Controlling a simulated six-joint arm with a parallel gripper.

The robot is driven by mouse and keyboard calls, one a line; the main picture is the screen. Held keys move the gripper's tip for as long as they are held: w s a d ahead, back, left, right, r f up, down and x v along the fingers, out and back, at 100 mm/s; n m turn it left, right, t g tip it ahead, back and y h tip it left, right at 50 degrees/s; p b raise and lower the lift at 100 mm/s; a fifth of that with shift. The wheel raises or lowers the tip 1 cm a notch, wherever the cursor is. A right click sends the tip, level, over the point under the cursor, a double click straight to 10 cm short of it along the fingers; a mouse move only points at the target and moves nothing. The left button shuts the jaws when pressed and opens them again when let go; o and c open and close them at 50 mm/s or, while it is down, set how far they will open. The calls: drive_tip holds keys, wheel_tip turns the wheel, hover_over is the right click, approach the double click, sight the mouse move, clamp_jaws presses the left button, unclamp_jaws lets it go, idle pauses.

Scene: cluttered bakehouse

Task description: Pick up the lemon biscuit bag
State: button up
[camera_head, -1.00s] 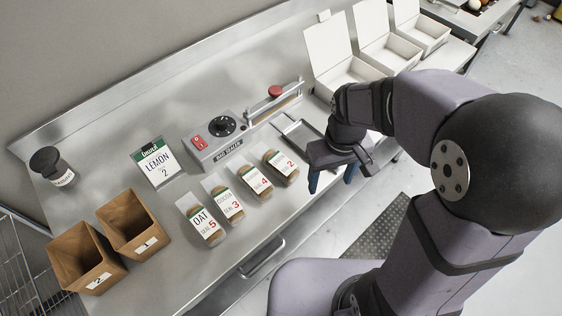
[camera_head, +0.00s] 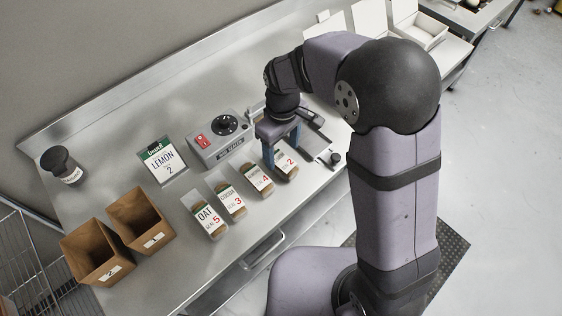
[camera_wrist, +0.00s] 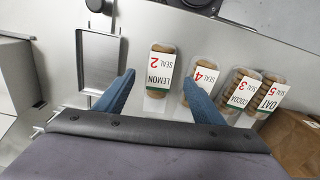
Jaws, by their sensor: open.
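The lemon biscuit bag (camera_head: 285,163) lies at the right end of a row of biscuit bags on the steel counter. It is a clear bag of brown biscuits with a white label. In the wrist view the lemon bag (camera_wrist: 160,68) shows "LEMON" and a red 2, between my two blue fingers and beyond their tips. My gripper (camera_head: 283,156) is over the lemon bag, pointing down. In the wrist view my gripper (camera_wrist: 158,80) is open and empty, its right finger overlapping the bag with the red 4. Part of the lemon bag is hidden in the head view.
Bags marked 4 (camera_head: 257,179), cocoa 3 (camera_head: 231,200) and oat 5 (camera_head: 209,219) lie left of it. The bag sealer (camera_head: 221,135) stands behind. A lemon 2 card (camera_head: 162,161) and two brown boxes (camera_head: 95,256) are further left. A shallow metal tray (camera_wrist: 99,62) is beside the lemon bag.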

sight(281, 160)
drive_tip(key=shift+f+p, duration=0.6)
drive_tip(key=shift+f, duration=0.05)
drive_tip(key=shift+w+a+f+p, duration=0.15)
drive_tip(key=shift+f+p, duration=0.55)
drive_tip(key=shift+f, duration=1.25)
drive_tip(key=c, duration=1.3)
